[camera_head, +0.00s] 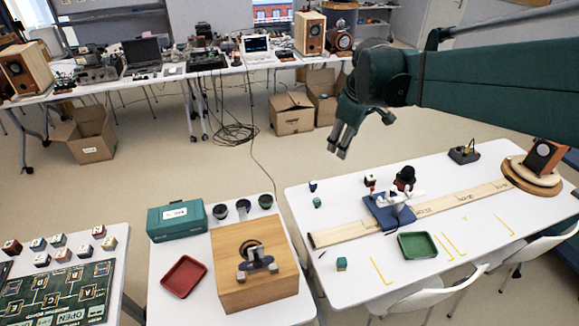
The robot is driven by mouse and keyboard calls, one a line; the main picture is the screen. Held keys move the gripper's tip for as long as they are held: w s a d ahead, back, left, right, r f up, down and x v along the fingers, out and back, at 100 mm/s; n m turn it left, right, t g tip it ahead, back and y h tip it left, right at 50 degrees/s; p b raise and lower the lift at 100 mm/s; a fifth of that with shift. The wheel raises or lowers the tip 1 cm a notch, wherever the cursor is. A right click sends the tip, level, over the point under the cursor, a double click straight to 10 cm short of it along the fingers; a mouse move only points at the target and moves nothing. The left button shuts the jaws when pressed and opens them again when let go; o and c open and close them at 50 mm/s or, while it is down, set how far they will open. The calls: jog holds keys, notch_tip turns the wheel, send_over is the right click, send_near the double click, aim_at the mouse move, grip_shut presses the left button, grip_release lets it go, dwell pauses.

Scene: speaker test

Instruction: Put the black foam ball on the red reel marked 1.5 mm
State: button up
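My gripper (340,147) hangs in the air above the floor, left of and beyond the right table. Its fingers point down, with a narrow gap between them and nothing visible in it. A dark rounded thing with some red (405,177) stands at the back of the right table; it may be the black foam ball, but I cannot tell whether it is one thing or two. No 1.5 mm marking is readable, so I cannot identify the reel for sure.
A wooden board (335,236) carrying a blue-and-white device (390,211) crosses the right table (335,290). A green tray (417,245) lies in front. The near middle table holds a wooden box (235,295), red tray (184,276), green case (177,220) and dark round containers (243,207).

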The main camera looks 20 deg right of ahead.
jog(key=s+a+f+m+t, duration=0.1)
jog(key=s+a+f+m, duration=0.1)
jog(key=s+a, duration=0.6)
jog(key=s+a+f+m+t+y, duration=0.1)
jog(key=s+a+f+m+t, duration=0.1)
jog(key=s+a, duration=0.6)
jog(key=s+f+m, duration=0.1)
jog(key=s+m, duration=0.1)
jog(key=s, duration=0.2)
jog(key=shift+a+f+m, duration=0.15)
jog(key=shift+f+m, duration=0.15)
jog(key=shift+m, duration=0.1)
jog(key=shift+f, duration=0.15)
